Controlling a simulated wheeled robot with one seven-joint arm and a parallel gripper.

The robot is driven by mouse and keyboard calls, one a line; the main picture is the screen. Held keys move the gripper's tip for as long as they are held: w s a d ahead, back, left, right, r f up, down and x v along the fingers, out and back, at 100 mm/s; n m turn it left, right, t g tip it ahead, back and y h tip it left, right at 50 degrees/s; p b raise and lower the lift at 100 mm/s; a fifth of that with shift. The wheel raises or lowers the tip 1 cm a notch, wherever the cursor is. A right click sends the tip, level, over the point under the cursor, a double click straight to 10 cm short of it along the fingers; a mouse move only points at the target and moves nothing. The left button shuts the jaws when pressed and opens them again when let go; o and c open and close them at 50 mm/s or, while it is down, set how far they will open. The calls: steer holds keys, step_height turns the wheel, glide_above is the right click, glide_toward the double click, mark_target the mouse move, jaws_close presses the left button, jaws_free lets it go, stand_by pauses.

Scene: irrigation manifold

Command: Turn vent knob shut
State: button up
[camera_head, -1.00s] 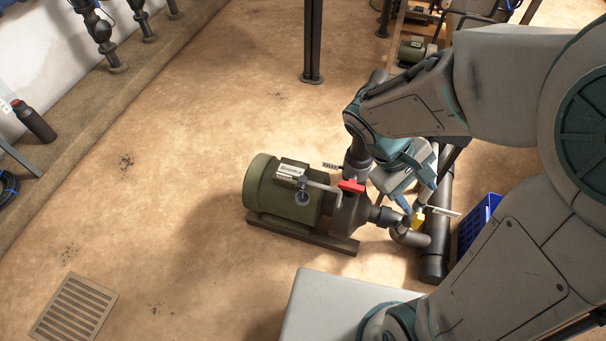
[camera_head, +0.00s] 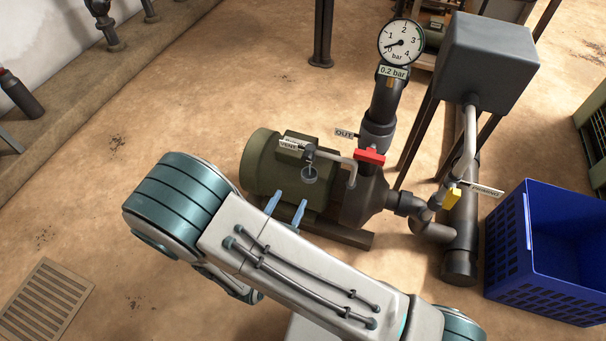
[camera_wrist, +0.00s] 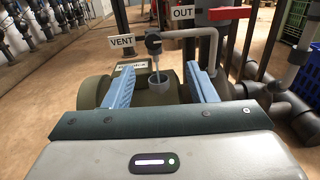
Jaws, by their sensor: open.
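The vent knob (camera_head: 310,151) is a small dark fitting by the VENT label (camera_head: 289,146), at the end of a thin grey pipe above the green motor (camera_head: 262,172). In the wrist view the knob (camera_wrist: 153,42) stands beyond my fingertips, slightly above and between them. A short spout hangs below it over a small grey cup (camera_wrist: 159,79). My gripper (camera_head: 290,198) is open and empty, its two blue fingers on the near side of the motor. The wrist view shows the same gripper (camera_wrist: 160,67) with a wide gap, apart from the knob.
A red handle (camera_head: 370,156) by the OUT label (camera_head: 344,133) is close right of the vent pipe. A gauge (camera_head: 401,43) with a 0.2 bar tag tops the outlet pipe. A yellow handle (camera_head: 452,198) and blue crate (camera_head: 555,289) stand right.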

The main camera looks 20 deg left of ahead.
steer(key=f, duration=0.1)
steer(key=y+b, duration=0.1)
steer(key=b, duration=0.3)
glide_toward(306, 160)
steer(key=shift+n, duration=0.4)
steer(key=w, duration=0.8)
steer(key=shift+d+f, duration=0.15)
steer(key=shift+d, duration=0.1)
steer(key=c, duration=1)
